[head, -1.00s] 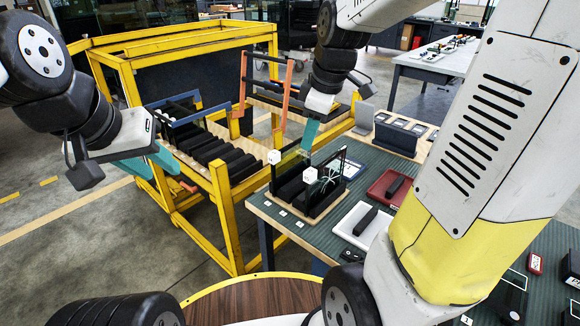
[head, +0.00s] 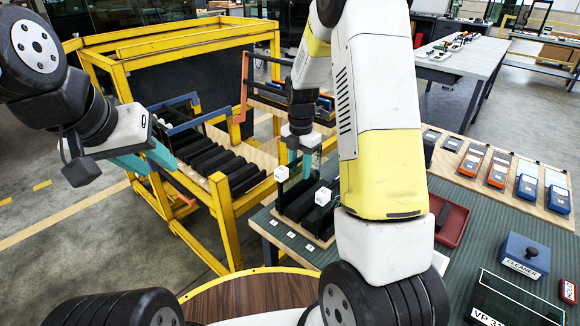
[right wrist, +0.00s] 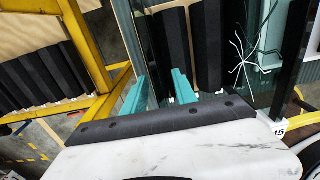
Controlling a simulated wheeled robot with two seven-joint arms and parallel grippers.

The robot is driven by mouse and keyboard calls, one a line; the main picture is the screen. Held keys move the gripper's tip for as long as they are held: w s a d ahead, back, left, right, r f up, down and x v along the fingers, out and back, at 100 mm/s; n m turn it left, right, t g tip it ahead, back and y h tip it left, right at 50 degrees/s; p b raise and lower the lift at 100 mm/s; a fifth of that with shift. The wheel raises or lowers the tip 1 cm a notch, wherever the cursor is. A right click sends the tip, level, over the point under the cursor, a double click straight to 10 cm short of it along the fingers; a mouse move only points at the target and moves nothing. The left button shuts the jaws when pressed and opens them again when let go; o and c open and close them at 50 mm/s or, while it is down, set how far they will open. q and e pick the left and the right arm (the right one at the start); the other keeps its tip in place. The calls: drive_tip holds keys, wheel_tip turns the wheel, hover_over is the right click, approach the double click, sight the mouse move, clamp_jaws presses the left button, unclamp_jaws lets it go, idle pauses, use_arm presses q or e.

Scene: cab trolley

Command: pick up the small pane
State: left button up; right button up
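The bench rack (head: 318,238) with black padded slots stands at the near-left corner of the green bench mat. In the right wrist view, a narrow greenish clear strip (right wrist: 138,42), seemingly a pane seen nearly edge-on, runs down towards my right gripper (right wrist: 158,93). Its teal fingers are apart, and I see nothing clamped between them. Another clear pane (right wrist: 245,62) with white star-like crack lines stands to the right. I cannot tell which is the small pane. In the head view my right gripper (head: 300,160) is over the rack. My left gripper (head: 147,160) is open and empty, left of the trolley.
A yellow trolley (head: 222,215) holds a row of black padded slots (head: 215,160) and blue and orange uprights. White cubes (head: 322,196) mark the rack. A red tray (head: 450,220), a cleaner box (head: 524,254) and several handheld devices lie to the right.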

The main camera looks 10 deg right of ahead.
sight(299, 177)
drive_tip(key=f, duration=0.3)
drive_tip(key=shift+s+a+f, duration=0.1)
drive_tip(key=shift+s, duration=0.1)
drive_tip(key=shift+c, duration=0.4)
clamp_jaws()
idle(0.9)
